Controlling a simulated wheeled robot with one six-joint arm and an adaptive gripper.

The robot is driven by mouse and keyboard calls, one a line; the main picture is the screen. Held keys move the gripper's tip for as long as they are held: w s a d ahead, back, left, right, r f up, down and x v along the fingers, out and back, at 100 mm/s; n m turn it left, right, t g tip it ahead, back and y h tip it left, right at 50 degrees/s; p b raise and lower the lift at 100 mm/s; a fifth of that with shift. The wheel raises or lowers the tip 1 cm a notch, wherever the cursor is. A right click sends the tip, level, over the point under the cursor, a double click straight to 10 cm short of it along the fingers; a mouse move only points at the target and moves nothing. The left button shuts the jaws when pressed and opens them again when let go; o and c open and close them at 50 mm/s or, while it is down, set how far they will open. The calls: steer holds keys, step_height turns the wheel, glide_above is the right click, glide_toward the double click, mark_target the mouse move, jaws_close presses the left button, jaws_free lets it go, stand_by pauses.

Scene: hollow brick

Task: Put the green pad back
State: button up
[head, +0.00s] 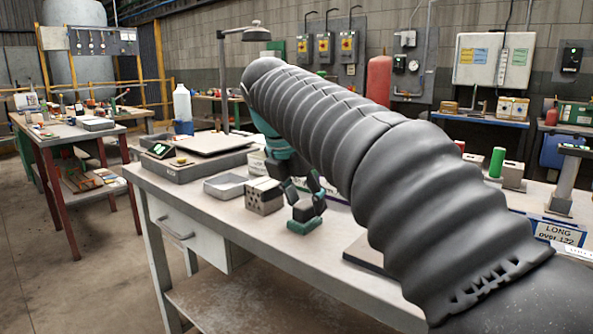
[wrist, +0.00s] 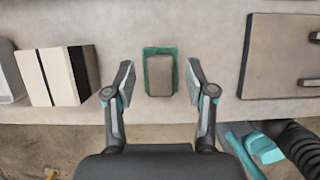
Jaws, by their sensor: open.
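The green pad (wrist: 147,72) lies on the workbench in the wrist view, with a grey-brown block on top of it, so mostly its green edges show. It also shows in the head view (head: 303,227), low on the bench near my fingers. My gripper (wrist: 160,84) is open and empty, with one finger on each side of the pad and block, apart from both. In the head view my gripper (head: 304,196) hangs over the bench beside the hollow brick (head: 264,197). In the wrist view the brick (wrist: 38,76) is pale with a dark stripe, left of the pad.
A shallow light tray (head: 228,187) and a scale (head: 200,150) stand left of the brick. A flat brown plate with handles (wrist: 275,60) lies right of the pad, with bare bench between. The bench's front edge is close below the pad in the wrist view.

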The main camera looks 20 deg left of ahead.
steer(key=v, duration=1)
steer(key=shift+s+r+p, duration=0.15)
steer(key=shift+r+p, duration=0.2)
